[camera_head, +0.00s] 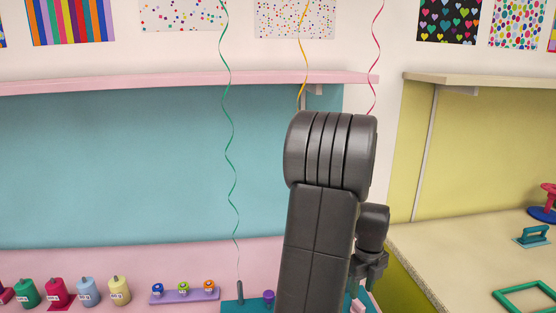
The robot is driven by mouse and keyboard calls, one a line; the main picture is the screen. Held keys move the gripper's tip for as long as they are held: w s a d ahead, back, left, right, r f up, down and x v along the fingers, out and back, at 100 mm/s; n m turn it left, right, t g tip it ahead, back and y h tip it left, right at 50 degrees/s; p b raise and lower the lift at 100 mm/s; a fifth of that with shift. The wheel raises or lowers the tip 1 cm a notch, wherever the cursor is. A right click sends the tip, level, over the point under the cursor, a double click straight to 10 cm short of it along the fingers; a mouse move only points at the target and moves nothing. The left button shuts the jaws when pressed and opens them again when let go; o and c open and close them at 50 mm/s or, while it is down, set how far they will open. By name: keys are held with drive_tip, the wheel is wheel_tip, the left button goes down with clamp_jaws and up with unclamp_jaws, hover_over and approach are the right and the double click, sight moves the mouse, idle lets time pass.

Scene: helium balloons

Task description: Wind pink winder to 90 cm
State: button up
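No winder can be made out clearly as pink. A pinkish-red curly ribbon (376,50) hangs at the upper right and runs down behind my arm, so its lower end is hidden. A small bit of pink (358,306) shows low beside my arm, too little to identify. My dark grey arm fills the middle of the view. My gripper (368,283) is partly visible at the arm's lower right, over the bench. Its fingertips are mostly hidden, and I cannot tell whether it holds anything.
A green ribbon (229,120) runs down to a grey post (239,292) on a teal base (232,306). A yellow ribbon (303,50) goes behind my arm. Several labelled weights (57,292) and a purple spool rack (184,296) stand left. The right bench (440,255) has clear room.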

sight(359, 303)
drive_tip(key=shift+f, duration=0.1)
wheel_tip(359, 303, down, 7)
drive_tip(key=b, duration=0.5)
drive_tip(key=shift+c, duration=0.5)
drive_tip(key=c, duration=0.5)
drive_tip(key=shift+c, duration=0.2)
drive_tip(key=shift+m, duration=0.4)
drive_tip(key=shift+m, duration=1.4)
drive_tip(key=o, duration=0.6)
